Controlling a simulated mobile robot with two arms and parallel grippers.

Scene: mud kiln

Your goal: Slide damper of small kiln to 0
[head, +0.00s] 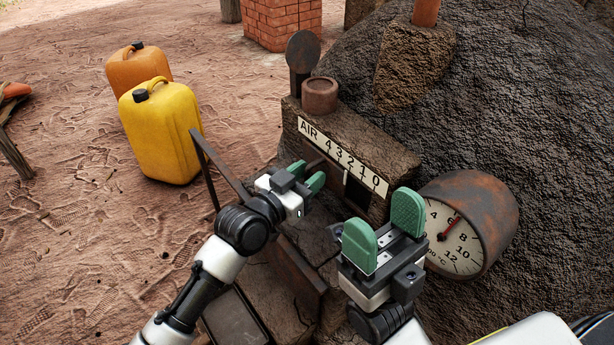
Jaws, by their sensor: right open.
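The small kiln's air box (385,152) is a dark mud block with a white scale plate (342,157) reading AIR 4 3 2 1 0, left to right. Below the scale, a brown damper plate (318,160) shows near the 4 and 3 end. A dark opening (357,192) shows under the low numbers. My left gripper (308,177) has its green fingertips close to the plate's left part. The fingers hide what lies between them, so I cannot tell if they touch it. My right gripper (388,228) is open and empty, fingers up, in front of the box.
A round temperature gauge (455,238) sits right of my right gripper. A rusty bar (218,165) rises behind my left wrist. Yellow (160,130) and orange (138,68) jerrycans stand on open ground at left. The dark kiln mound (530,110) fills the right.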

